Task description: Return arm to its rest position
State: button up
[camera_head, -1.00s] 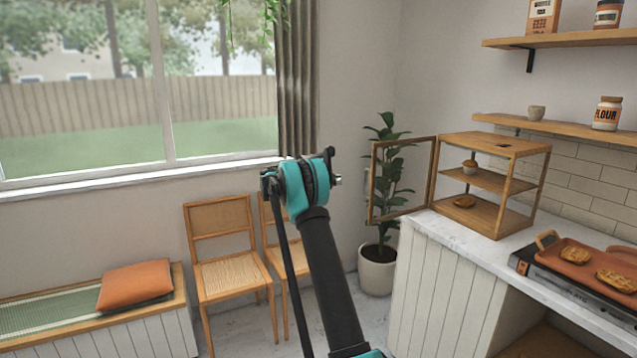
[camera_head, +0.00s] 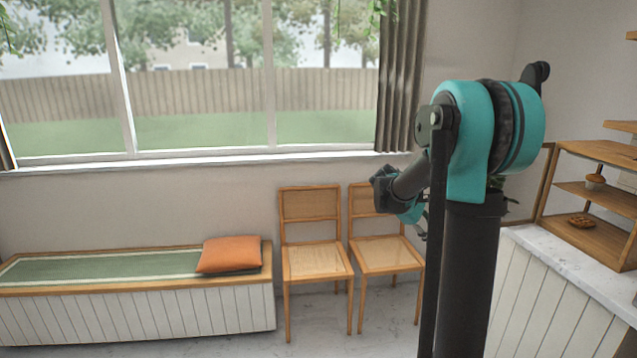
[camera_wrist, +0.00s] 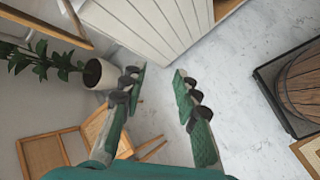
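My arm (camera_head: 470,260) stands upright at the right of the head view, its teal elbow bent at the top. The forearm points away and is partly hidden behind the elbow. In the wrist view my gripper (camera_wrist: 159,88) shows two teal fingers spread apart. Nothing is between the fingers; only the grey floor shows there. In the head view the gripper is mostly hidden behind the arm.
The counter (camera_head: 570,260) with an open wooden display case (camera_head: 590,238) stands close at right. Two chairs (camera_head: 312,205) and a bench (camera_head: 140,310) line the window wall. The wrist view shows a potted plant (camera_wrist: 98,74) and a barrel (camera_wrist: 300,85). Bare floor lies below the gripper.

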jog(key=s+a+f+m+t+y, duration=0.2)
jog(key=s+a+f+m+y, duration=0.2)
jog(key=s+a+f, duration=0.3)
jog(key=s+a+f+m+t+y, duration=0.1)
jog(key=s+a+f+m+y, duration=0.3)
jog(key=s, duration=1.3)
jog(key=a+f, duration=0.3)
jog(key=a, duration=0.2)
jog(key=shift+s+a+m+t+y, duration=0.2)
jog(key=shift+s+m+t+y, duration=0.1)
jog(key=shift+s+m+t, duration=0.1)
jog(key=shift+d, duration=0.15)
